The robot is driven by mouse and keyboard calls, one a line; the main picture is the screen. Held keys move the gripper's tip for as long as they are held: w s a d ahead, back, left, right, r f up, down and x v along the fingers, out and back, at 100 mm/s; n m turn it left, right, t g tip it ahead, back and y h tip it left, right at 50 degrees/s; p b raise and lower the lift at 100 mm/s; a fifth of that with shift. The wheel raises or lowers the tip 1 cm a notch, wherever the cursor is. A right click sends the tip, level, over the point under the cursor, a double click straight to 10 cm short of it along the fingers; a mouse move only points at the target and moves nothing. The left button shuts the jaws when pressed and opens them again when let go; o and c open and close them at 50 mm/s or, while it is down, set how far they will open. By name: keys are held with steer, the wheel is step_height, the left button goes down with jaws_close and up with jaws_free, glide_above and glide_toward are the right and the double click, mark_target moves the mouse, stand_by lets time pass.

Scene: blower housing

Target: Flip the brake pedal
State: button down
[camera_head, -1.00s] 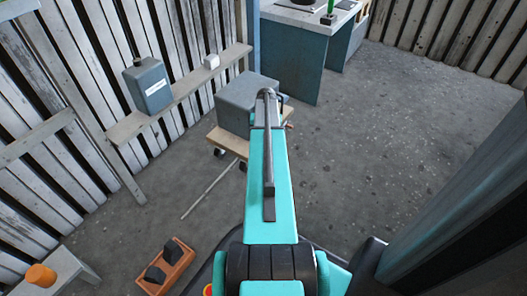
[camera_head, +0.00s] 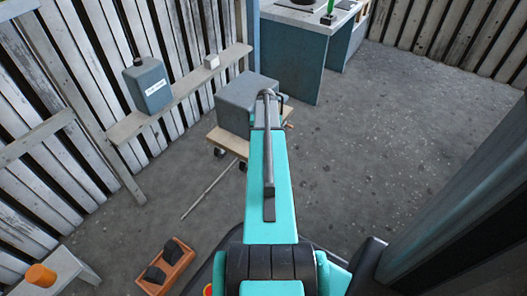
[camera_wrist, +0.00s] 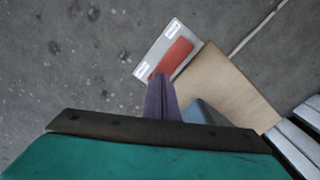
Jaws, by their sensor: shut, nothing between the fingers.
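A red pedal (camera_wrist: 174,58), which looks like the brake pedal, lies on a pale grey plate (camera_wrist: 153,47) with white labels at the edge of the wooden cart (camera_wrist: 225,82) in the wrist view. My gripper (camera_wrist: 160,80) is shut and empty. Its fingertips overlap the pedal's near end in the picture; I cannot tell whether they touch it. In the head view my arm hides the gripper, and only a small reddish bit (camera_head: 289,125) shows at the right side of the cart.
A grey box (camera_head: 238,105) stands on the wheeled cart (camera_head: 228,141). A rod (camera_head: 208,190) lies on the floor left of it. A grey canister (camera_head: 149,87) sits on a wall ledge. An orange-brown tray with dark wedges (camera_head: 168,268) is at lower left. Floor to the right is clear.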

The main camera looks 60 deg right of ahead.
steer(key=shift+f, duration=0.55)
stand_by(0.5)
steer(key=shift+r, duration=0.15)
steer(key=shift+r+p, duration=3)
steer(key=shift+r, duration=0.4)
